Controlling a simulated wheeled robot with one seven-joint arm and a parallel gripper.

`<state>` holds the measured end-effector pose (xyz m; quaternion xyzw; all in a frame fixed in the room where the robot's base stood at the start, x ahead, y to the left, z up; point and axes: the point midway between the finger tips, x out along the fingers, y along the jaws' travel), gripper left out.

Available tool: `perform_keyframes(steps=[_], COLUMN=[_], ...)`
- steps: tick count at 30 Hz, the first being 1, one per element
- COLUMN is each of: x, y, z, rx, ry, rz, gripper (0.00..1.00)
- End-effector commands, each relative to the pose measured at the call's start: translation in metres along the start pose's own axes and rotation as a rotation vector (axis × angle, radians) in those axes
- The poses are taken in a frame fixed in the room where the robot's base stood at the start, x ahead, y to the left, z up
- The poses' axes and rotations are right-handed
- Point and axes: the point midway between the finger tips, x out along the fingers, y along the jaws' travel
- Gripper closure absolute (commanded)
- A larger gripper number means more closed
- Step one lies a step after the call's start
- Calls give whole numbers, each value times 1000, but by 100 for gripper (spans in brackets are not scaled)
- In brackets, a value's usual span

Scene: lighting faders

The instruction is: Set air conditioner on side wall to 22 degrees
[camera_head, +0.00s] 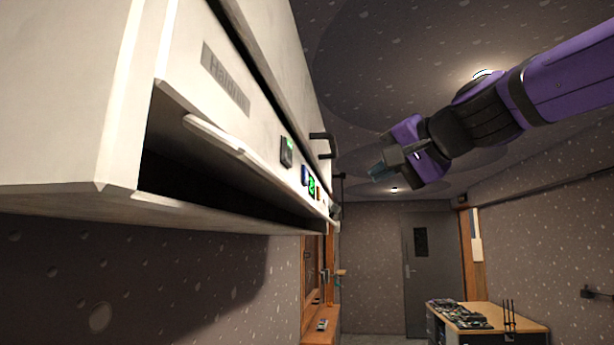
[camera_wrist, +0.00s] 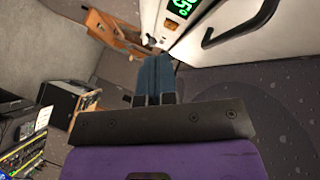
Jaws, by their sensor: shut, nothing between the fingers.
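The white air conditioner (camera_head: 205,75) hangs on the wall at the left of the head view. Its front carries a small green-lit display (camera_head: 311,186) among small controls. In the wrist view the air conditioner (camera_wrist: 210,35) is at the top, with the display (camera_wrist: 182,6) cut by the edge. The display's turned digits look like 25, though I cannot be sure.
A black handle (camera_head: 328,146) sticks out from the unit's front; it is large in the wrist view (camera_wrist: 240,28). A wooden-topped cabinet (camera_head: 505,318) with electronic gear and a grey door (camera_head: 421,262) are farther back. Open air lies right of the unit.

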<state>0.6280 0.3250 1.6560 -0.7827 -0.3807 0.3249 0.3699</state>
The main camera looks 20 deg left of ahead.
Motion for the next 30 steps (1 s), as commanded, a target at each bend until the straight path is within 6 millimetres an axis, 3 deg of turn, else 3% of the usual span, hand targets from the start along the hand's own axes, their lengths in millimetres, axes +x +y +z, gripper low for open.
perform_keyframes(steps=[18, 30], x=[49, 57], y=[-35, -42], z=[36, 42], rx=[-1, 0], ry=[-1, 1], rz=[1, -1], gripper=[100, 100])
